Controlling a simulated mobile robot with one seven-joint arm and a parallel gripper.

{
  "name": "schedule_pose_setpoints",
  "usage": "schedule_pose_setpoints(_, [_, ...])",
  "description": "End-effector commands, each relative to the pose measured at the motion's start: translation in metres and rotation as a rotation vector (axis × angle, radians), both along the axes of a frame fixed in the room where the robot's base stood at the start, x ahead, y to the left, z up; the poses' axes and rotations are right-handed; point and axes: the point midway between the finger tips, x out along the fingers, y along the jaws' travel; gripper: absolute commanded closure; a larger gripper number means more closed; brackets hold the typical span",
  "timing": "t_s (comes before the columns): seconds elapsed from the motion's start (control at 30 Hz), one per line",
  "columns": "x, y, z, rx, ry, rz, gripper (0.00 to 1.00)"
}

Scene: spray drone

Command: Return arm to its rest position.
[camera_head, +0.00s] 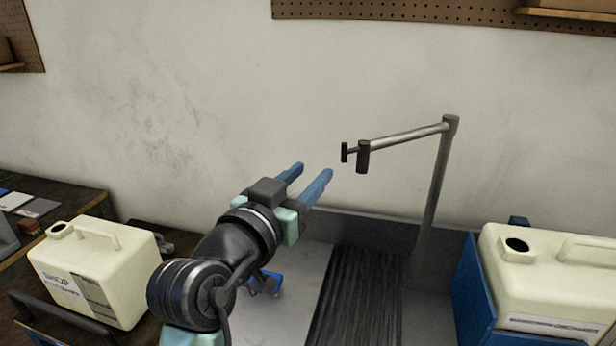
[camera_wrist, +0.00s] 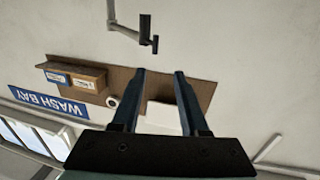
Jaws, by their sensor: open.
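My arm reaches up from the bottom of the head view. My gripper (camera_head: 308,180) has two blue fingers that are apart, with nothing between them. It is raised in the air left of the grey pipe with a dark nozzle end (camera_head: 362,157), not touching it. In the wrist view my gripper (camera_wrist: 161,75) points at the wall and a pegboard, its fingers spread and empty. The same pipe end (camera_wrist: 147,30) shows above the fingertips there.
A cream jug (camera_head: 95,270) stands at left on a dark bench. Another cream jug (camera_head: 550,275) sits at right in a blue holder (camera_head: 470,300). A basin with a dark ribbed mat (camera_head: 357,300) lies below the pipe. A WASH BAY sign (camera_wrist: 48,101) is on the wall.

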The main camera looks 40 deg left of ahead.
Motion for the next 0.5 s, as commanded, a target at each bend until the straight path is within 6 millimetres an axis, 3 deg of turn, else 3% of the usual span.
schedule_pose_setpoints(0.33, [0.003,-0.007,0.006,0.008,-0.012,-0.006,0.56])
schedule_pose_setpoints(0.43, [0.010,-0.033,0.028,0.038,-0.060,-0.019,0.56])
schedule_pose_setpoints(0.5, [0.015,-0.064,0.056,0.066,-0.123,-0.034,0.56])
